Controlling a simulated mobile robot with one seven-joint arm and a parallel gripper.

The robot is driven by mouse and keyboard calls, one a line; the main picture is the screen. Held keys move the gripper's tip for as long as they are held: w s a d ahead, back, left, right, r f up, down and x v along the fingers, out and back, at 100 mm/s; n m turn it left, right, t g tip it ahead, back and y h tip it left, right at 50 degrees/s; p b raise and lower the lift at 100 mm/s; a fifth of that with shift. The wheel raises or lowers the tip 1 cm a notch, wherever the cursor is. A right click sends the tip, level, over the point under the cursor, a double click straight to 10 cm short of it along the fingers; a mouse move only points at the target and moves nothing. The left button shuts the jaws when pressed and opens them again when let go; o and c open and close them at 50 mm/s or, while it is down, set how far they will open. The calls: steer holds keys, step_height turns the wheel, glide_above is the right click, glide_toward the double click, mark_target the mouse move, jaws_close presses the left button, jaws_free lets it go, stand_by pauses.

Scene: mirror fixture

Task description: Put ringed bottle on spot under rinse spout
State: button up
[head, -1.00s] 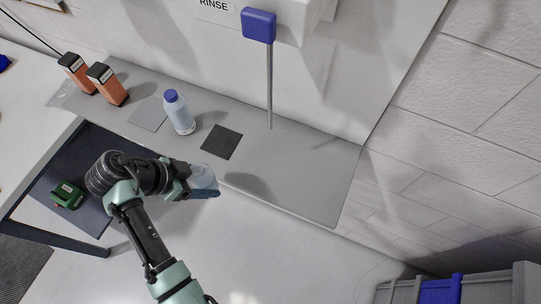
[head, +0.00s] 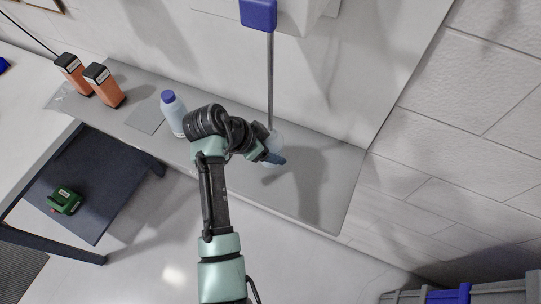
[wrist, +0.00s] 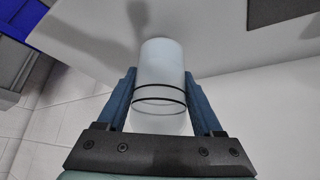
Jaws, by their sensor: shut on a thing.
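My gripper (head: 276,158) is shut on a pale, translucent bottle (head: 270,145), above the grey shelf beside the grey post. In the wrist view the bottle (wrist: 162,65) stands between the two blue fingers of the gripper (wrist: 160,105), with dark rings around it near the fingers. A dark square (wrist: 278,10) shows at the top right of the wrist view, apart from the bottle. The RINSE label is out of view, and I cannot make out a spout.
A blue-capped bottle (head: 172,114) stands on the shelf (head: 325,185) left of my arm, near a grey square (head: 145,119). The post (head: 270,80) carries a blue block (head: 258,14). Two orange-and-black containers (head: 103,85) stand farther left. The shelf's right end is clear.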

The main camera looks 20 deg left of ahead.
steer(key=shift+f+b, duration=1.1)
steer(key=shift+f, duration=0.5)
steer(key=shift+f, duration=0.2)
steer(key=o, duration=1.4)
steer(key=shift+o, duration=0.2)
steer(key=shift+r, duration=0.15)
steer(key=shift+s+a+r, duration=0.1)
steer(key=shift+r, duration=0.15)
steer(key=b+v, duration=0.2)
steer(key=v, duration=0.9)
steer(key=shift+s+r, duration=0.2)
steer(key=shift+r, duration=0.05)
steer(key=shift+a, duration=0.1)
